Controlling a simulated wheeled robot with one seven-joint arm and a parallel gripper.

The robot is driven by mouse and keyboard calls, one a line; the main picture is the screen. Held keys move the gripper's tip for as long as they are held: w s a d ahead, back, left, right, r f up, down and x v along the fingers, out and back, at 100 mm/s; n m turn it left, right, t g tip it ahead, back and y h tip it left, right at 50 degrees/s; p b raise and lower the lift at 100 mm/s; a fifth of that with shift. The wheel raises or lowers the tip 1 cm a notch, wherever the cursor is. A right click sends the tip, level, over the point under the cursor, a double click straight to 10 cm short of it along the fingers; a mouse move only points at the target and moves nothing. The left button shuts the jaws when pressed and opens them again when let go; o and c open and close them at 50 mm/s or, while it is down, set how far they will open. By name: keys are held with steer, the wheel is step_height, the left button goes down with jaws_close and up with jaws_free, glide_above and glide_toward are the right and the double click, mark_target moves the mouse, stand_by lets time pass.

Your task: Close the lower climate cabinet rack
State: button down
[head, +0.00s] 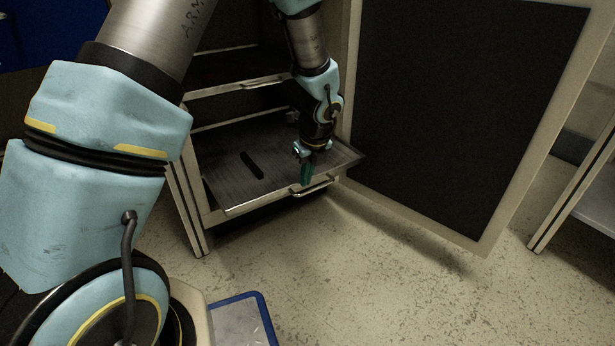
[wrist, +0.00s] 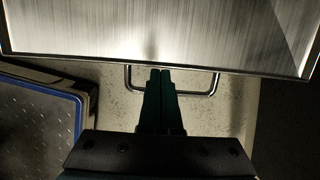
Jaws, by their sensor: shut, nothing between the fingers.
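The climate cabinet's lower rack (head: 228,162) is a grey metal tray, pulled out of the cabinet, with a bar handle (head: 316,187) on its front edge. A dark slot or bar shows on the tray. In the wrist view the rack (wrist: 160,30) fills the top and its handle (wrist: 206,92) is a U-shaped bar. My gripper (head: 306,180) points down at the rack's front edge near the handle. In the wrist view its green fingertips (wrist: 161,74) are together and empty, lying over the middle of the handle; whether they touch it I cannot tell.
The upper rack (head: 240,86) sits above the lower one. The cabinet door (head: 450,110) stands wide open on the right. A blue-edged plate (head: 240,318), also in the wrist view (wrist: 40,125), is at the bottom. Open floor (head: 370,290) lies in front.

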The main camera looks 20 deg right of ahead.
steer(key=p, duration=1.2)
glide_toward(274, 156)
step_height(274, 156, down, 6)
steer(key=shift+r, duration=0.1)
steer(key=shift+w+a+p, duration=0.15)
steer(key=shift+w+p, duration=0.15)
steer(key=shift+w, duration=0.45)
